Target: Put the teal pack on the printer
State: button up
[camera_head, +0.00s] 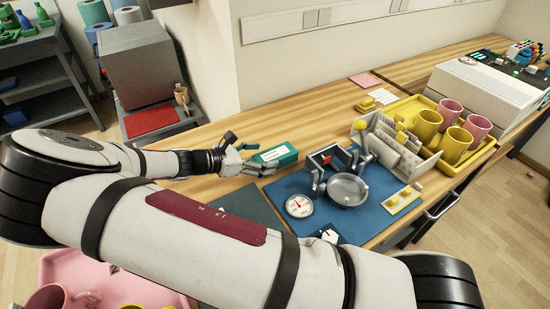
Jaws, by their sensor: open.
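The teal pack (275,155) is a small box with a pale label, lying on the wooden worktop left of the blue mat. My gripper (256,160) is open at the pack's left end, its fingers pointing right toward it. I cannot tell whether the fingers touch the pack. A white and dark boxy machine (480,92) at the far right, with small coloured items on top, looks like the printer.
A grey cabinet (142,65) stands back left.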

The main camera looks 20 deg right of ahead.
aim_at(274, 154)
jog(key=shift+x, duration=2.65)
jog(key=shift+w, duration=0.1)
jog(key=c, duration=1.6)
jog(key=shift+r, duration=0.2)
jog(key=shift+c, duration=0.2)
